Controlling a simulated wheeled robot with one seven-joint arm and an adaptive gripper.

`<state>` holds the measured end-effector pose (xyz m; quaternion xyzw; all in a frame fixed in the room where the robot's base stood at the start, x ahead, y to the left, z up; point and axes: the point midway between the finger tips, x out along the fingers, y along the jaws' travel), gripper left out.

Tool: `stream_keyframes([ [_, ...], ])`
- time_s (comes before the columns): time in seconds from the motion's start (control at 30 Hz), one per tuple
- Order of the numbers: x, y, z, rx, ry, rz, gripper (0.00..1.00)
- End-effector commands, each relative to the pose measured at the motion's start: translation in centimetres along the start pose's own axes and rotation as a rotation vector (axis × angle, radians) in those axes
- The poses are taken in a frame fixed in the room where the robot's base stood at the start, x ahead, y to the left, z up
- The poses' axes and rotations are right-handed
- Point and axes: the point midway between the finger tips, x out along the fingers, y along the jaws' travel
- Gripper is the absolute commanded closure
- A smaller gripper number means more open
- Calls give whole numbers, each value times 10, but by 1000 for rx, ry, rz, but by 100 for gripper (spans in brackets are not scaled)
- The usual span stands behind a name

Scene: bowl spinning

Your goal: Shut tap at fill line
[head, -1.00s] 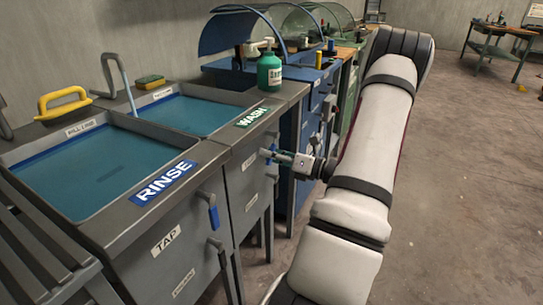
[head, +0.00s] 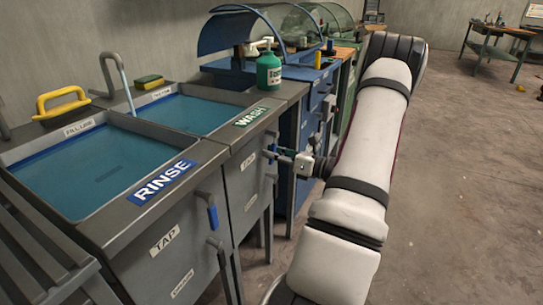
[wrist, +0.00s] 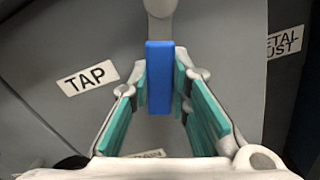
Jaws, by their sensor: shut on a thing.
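My gripper (head: 286,156) is at the front of the wash basin (head: 240,130). In the wrist view my gripper (wrist: 163,90) has its teal pads on both sides of the blue tap lever (wrist: 160,75), shut on it. The lever hangs straight down from a grey pivot, beside a "TAP" label (wrist: 88,78). The blue-green water in the wash basin (head: 190,115) lies near the fill line label (head: 163,93) at the back wall; the exact level against the line is too small to tell. The wash tap lever is mostly hidden by my gripper in the head view.
The rinse basin (head: 148,201) stands to the left, also with water, with its own blue tap lever (head: 212,217) and a drain lever below. A green bottle (head: 269,72), sponge (head: 149,82) and yellow-handled brush (head: 62,102) stand behind. Open floor lies to the right.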

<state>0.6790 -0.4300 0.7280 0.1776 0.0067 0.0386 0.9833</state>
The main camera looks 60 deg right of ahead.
Motion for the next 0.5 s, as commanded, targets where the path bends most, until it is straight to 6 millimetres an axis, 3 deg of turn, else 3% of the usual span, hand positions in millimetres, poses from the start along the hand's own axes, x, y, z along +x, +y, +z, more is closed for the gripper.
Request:
stream_keyframes([
  [0.5, 0, -20, 1, -318, 3, -1, 100],
])
